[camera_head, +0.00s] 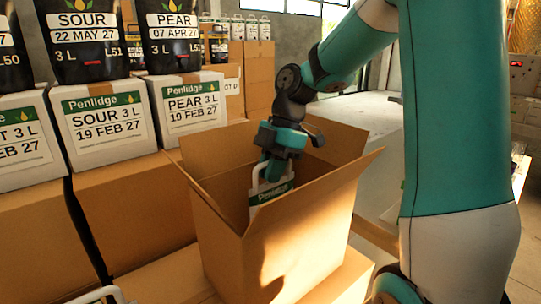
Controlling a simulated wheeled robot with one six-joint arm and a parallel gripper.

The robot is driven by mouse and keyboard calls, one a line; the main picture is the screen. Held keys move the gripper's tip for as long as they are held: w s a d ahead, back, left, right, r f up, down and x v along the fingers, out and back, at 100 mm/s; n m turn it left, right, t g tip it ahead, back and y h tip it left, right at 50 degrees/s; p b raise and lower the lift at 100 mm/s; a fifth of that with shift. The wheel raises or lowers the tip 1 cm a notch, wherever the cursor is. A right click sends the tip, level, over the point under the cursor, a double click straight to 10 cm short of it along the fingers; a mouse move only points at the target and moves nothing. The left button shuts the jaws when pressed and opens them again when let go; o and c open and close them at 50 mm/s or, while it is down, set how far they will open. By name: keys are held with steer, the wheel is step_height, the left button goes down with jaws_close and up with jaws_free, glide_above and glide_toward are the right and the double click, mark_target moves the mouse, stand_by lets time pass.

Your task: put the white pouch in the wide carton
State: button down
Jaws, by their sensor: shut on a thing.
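The wide carton (275,255) is brown cardboard with its flaps open, in the middle of the head view. My gripper (272,172) reaches down into its mouth from above. It is shut on the white pouch (258,189), which has a green Penlidge label and a looped white handle. The pouch is inside the carton's opening, its upper part showing above the near rim. Its lower part is hidden by the near wall, so I cannot tell whether it touches the bottom. The fingertips are partly hidden by the pouch and gripper body.
White Penlidge boxes (104,126) stand on brown boxes at left, with black labelled containers (86,38) on top. More brown boxes (258,80) and white jugs stand behind. A white handle (97,295) shows at the bottom left.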

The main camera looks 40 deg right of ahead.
mark_target(269, 198)
steer(key=shift+f, duration=2.25)
steer(key=shift+f+b, duration=0.35)
steer(key=shift+b, duration=0.1)
steer(key=shift+f, duration=0.2)
steer(key=c, duration=1.2)
jaws_free()
steer(key=shift+o, duration=0.2)
